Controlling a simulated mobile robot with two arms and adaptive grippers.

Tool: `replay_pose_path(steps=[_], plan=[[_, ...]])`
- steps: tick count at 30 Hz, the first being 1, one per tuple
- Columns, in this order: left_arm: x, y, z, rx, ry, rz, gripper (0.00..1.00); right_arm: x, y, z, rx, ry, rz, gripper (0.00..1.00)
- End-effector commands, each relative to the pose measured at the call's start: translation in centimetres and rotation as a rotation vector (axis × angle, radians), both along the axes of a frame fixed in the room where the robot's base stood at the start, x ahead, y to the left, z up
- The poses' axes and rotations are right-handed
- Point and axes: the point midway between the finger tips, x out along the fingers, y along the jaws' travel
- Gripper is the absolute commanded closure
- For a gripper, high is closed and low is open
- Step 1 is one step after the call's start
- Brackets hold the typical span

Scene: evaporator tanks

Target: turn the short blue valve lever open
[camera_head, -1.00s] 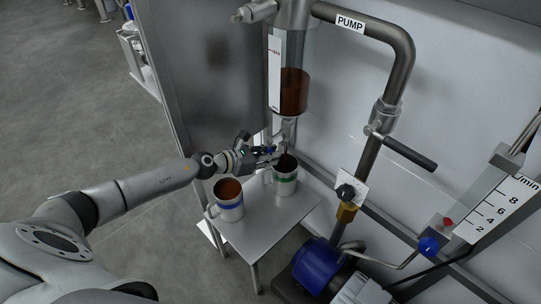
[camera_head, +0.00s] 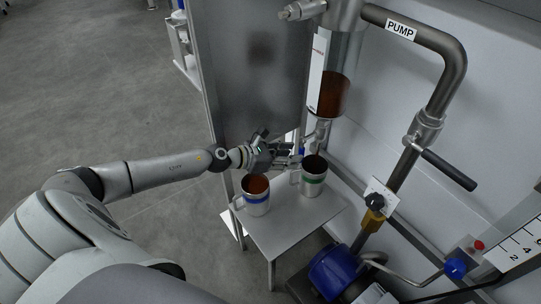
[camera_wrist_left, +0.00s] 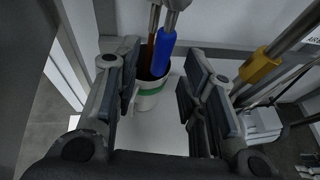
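The short blue valve lever (camera_wrist_left: 166,50) hangs down under the outlet in the left wrist view, lying between and beyond my fingertips. In the head view only a small blue bit (camera_head: 302,152) of it shows behind my gripper. A narrow brown streak (camera_wrist_left: 151,44), which looks like liquid, runs beside it towards the green-banded mug (camera_head: 313,182). The outlet valve (camera_head: 320,130) sits below the sight glass (camera_head: 333,95) holding brown liquid. My left gripper (camera_head: 288,158) is open at the lever, its fingers apart (camera_wrist_left: 163,85); I cannot tell whether they touch it. My right gripper is out of view.
A blue-banded mug (camera_head: 256,199) with brown liquid stands close below my left wrist on the small metal table (camera_head: 290,228). A pipe with a black-handled lever (camera_head: 448,170) and a blue pump (camera_head: 335,272) are to the right. Open floor is at left.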

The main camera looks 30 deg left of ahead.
Motion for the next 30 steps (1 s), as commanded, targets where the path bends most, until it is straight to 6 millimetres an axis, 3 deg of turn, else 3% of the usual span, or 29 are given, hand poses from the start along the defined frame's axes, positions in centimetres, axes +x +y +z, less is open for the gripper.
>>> replay_pose_path(steps=[15,30], plan=[[-4.6,2.8,2.1,0.001,0.002,0.001,0.62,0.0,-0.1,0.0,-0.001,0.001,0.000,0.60],[-5.7,3.4,2.8,0.002,-0.001,0.000,0.62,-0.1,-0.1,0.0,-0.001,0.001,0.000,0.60]])
